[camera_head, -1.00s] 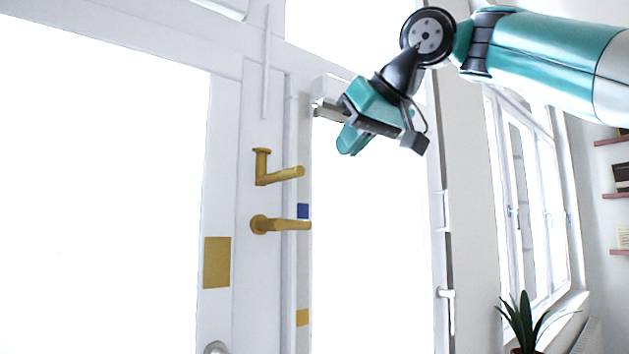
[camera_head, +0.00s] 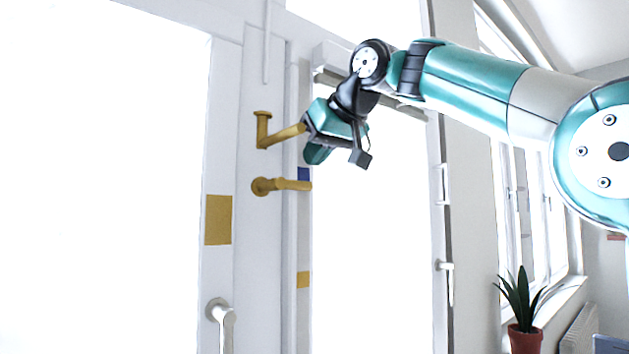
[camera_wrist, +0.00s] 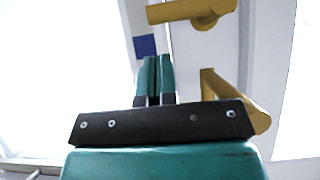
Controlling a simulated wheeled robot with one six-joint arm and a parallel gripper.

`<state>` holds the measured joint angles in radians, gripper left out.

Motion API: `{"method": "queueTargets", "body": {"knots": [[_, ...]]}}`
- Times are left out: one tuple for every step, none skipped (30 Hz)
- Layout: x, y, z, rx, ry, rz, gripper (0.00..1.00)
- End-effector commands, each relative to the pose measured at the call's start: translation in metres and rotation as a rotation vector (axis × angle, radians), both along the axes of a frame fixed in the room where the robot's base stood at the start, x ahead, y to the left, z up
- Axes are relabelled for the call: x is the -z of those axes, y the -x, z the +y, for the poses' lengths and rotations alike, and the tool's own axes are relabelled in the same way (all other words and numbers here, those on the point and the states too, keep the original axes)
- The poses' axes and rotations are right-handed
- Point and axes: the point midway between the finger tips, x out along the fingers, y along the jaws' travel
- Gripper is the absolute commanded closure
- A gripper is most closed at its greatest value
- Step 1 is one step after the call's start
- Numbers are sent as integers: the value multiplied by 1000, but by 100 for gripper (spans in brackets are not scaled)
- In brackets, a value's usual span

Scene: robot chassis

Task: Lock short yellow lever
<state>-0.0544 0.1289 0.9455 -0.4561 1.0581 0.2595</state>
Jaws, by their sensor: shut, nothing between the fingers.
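Two yellow levers are on the white door frame. The upper lever (camera_head: 281,136) has a bent neck, and its arm points right and slightly up. The lower lever (camera_head: 284,185) points right from a round hub. In the wrist view the lower lever (camera_wrist: 185,11) is at the top, and the upper lever (camera_wrist: 243,103) is right of the fingers, partly hidden by my gripper body. I cannot tell which is the short one. My gripper (camera_wrist: 155,62) is shut and empty. In the head view my gripper (camera_head: 314,153) appears beside the upper lever's free end; contact is unclear.
A blue square (camera_head: 303,174) sits beside the lower lever. Yellow patches (camera_head: 218,220) mark the frame below. A silver handle (camera_head: 221,312) is lower left, and another white handle (camera_head: 446,267) is on the right. A potted plant (camera_head: 525,341) stands lower right.

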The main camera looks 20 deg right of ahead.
Motion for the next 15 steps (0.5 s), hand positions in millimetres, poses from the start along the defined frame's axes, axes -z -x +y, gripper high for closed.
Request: {"method": "queueTargets", "body": {"knots": [[12,0,1,0,0,1,100],[15,0,1,1,1,0,100],[18,-1,1,0,-1,0,100],[20,-2,1,-1,-1,0,100],[22,-2,1,0,0,0,100],[25,-3,2,0,-2,-1,100],[26,-3,2,-1,-1,-1,100],[27,-3,2,0,0,-1,100],[28,-4,1,0,0,-1,100],[28,-4,1,0,0,-1,100],[28,-4,1,1,0,-1,100],[28,-4,1,1,0,-1,100],[28,-4,1,1,0,-1,100],[28,-4,1,1,0,-1,100],[28,-4,1,1,0,-1,100]]}}
